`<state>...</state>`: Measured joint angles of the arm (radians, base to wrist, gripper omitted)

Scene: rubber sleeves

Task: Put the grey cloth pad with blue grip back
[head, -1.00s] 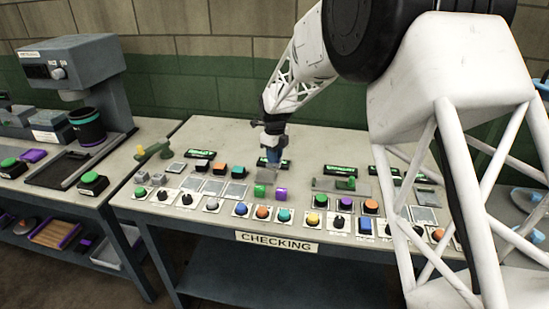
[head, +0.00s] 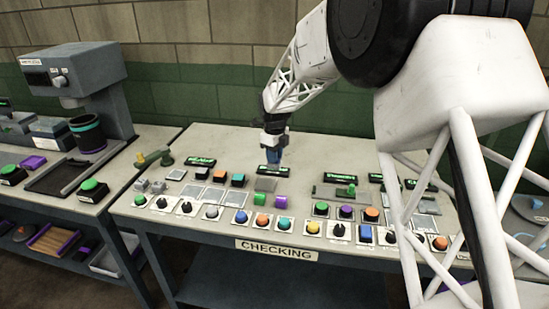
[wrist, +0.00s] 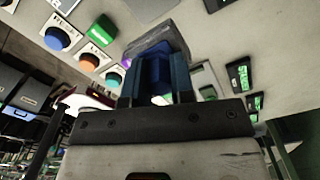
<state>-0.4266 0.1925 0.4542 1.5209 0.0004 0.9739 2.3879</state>
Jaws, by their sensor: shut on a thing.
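The grey cloth pad (wrist: 150,42) shows at the tips of my gripper (wrist: 156,82) in the wrist view. Its blue grip (wrist: 157,72) is between the two fingers, which are shut on it. In the head view, my gripper (head: 274,155) points down over the back middle of the bench, close behind a black label with green writing (head: 270,170). The pad is too small there to tell clearly from the gripper and the grey plate in front.
The CHECKING bench (head: 220,140) carries rows of buttons and knobs along its front. A grey plate (head: 266,184) lies between orange buttons and a green-handled slider (head: 345,191). A green and yellow tool (head: 153,158) stands at the left edge. The back strip is mostly clear.

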